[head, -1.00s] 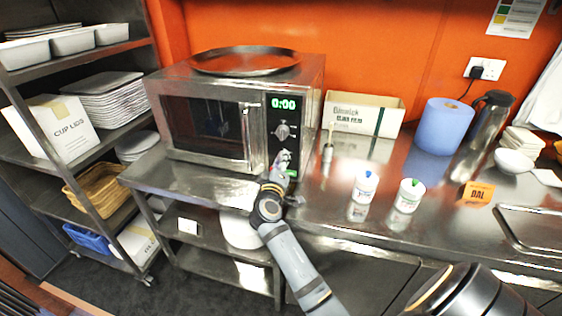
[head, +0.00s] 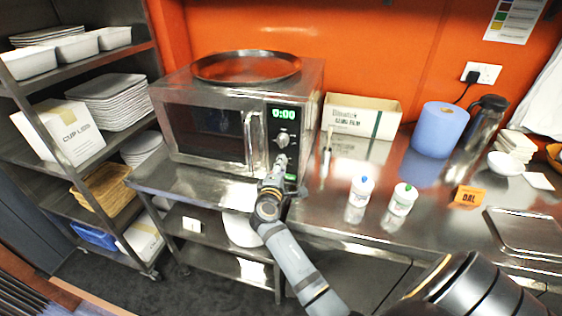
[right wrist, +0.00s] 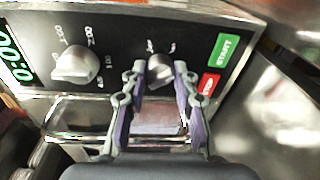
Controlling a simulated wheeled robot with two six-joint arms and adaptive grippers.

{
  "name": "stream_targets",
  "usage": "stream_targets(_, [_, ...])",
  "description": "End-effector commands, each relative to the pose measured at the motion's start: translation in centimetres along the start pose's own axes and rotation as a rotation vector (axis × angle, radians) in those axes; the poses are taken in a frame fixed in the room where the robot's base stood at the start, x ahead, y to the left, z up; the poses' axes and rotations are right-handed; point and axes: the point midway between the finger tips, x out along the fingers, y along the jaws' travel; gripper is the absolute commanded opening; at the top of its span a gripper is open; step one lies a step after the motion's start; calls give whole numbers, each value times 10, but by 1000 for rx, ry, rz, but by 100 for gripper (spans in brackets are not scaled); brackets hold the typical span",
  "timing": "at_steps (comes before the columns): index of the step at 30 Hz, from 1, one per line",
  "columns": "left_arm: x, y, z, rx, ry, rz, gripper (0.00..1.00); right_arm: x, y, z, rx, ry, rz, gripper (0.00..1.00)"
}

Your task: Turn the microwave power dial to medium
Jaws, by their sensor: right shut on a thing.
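The microwave (head: 207,127) stands on the steel counter, its door shut and its green display reading 0:00. Its upper dial (head: 283,139) is in plain sight, and it also shows in the right wrist view (right wrist: 75,62) with figures around it. My right gripper (head: 281,162) is at the lower part of the control panel. In the right wrist view its fingers (right wrist: 159,78) are closed on both sides of the lower, power dial (right wrist: 160,71). The small marks around that dial are too blurred to read. My left gripper is not in view.
Below the power dial are a green START button (right wrist: 225,49) and a red STOP button (right wrist: 209,85). A round tray (head: 246,67) lies on the microwave.

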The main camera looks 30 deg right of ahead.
Motion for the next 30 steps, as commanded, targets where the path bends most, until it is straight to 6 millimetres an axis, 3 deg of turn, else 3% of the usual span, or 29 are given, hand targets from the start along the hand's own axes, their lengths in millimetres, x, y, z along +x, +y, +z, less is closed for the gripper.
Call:
stream_targets(3, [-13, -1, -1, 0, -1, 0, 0, 0, 5, 0, -92, -5, -7, 0])
stream_targets(13, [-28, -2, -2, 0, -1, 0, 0, 0, 4, -1, -287, -16, -21, 0])
stream_targets(30, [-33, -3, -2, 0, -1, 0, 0, 0, 3, -1, -366, -21, -26, 0])
